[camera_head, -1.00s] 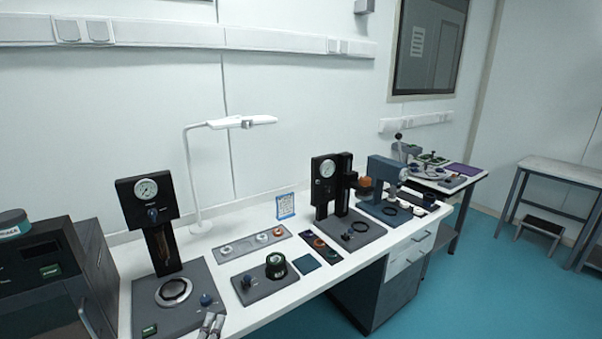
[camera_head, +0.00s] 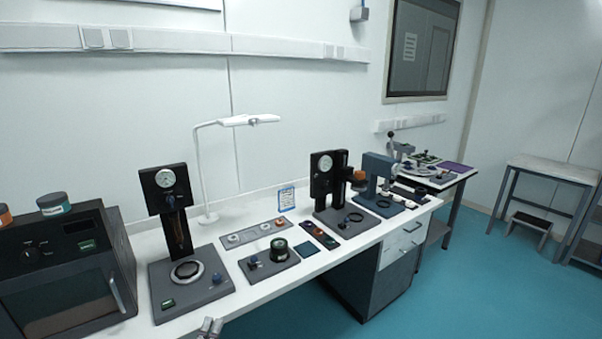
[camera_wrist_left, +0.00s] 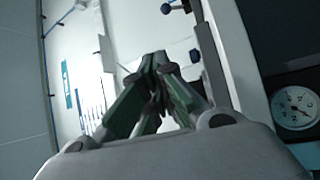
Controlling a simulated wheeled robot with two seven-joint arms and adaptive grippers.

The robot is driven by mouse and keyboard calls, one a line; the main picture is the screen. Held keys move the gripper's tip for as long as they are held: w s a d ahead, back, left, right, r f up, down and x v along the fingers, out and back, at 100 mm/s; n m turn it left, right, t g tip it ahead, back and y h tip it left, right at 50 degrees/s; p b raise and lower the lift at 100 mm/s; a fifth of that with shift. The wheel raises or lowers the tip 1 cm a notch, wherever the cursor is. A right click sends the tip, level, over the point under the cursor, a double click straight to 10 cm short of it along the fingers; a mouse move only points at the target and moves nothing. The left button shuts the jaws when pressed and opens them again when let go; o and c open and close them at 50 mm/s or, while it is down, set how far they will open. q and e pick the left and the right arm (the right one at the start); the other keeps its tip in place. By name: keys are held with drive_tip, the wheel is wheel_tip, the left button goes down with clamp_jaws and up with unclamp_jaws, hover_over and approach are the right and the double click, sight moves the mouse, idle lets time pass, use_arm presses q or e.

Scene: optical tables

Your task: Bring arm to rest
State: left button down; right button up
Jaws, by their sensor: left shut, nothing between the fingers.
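My left gripper (camera_head: 210,327) shows at the bottom edge of the head view, in front of the white bench's front edge. Only its fingertips are in frame, and they are close together. In the left wrist view my left gripper (camera_wrist_left: 158,65) has its fingers brought together at the tips with nothing between them. A round dial gauge (camera_wrist_left: 298,107) shows at the right of that view. My right gripper is in neither view.
The white bench (camera_head: 260,299) carries a gauge press (camera_head: 186,268), a second gauge press (camera_head: 322,185), a lamp (camera_head: 205,170) and small fixtures. A dark oven (camera_head: 60,295) stands at the left. Teal floor (camera_head: 480,290) to the right is open.

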use_arm(q)
drive_tip(key=s+a+f+m+g, duration=0.1)
drive_tip(key=s+f+m+g, duration=0.35)
drive_tip(key=f, duration=0.75)
drive_tip(key=s+a+f+m+g, duration=0.1)
drive_tip(key=s+f+m+g, duration=0.35)
drive_tip(key=f, duration=0.85)
drive_tip(key=s+a+f+m+g, duration=0.15)
drive_tip(key=s+f+m, duration=0.4)
drive_tip(key=f, duration=0.65)
drive_tip(key=s+f+m+g, duration=0.1)
drive_tip(key=s+f+g, duration=0.2)
drive_tip(key=s+f, duration=0.4)
drive_tip(key=s+d+f+m+g+y, duration=0.1)
drive_tip(key=s+f+g, duration=0.2)
drive_tip(key=s+f, duration=0.4)
drive_tip(key=s+f+m+g, duration=0.1)
drive_tip(key=s+f+g, duration=0.2)
drive_tip(key=s, duration=1.5)
drive_tip(key=shift+s+d+f+y, duration=0.25)
drive_tip(key=shift+f+y, duration=0.15)
drive_tip(key=shift+f, duration=1.7)
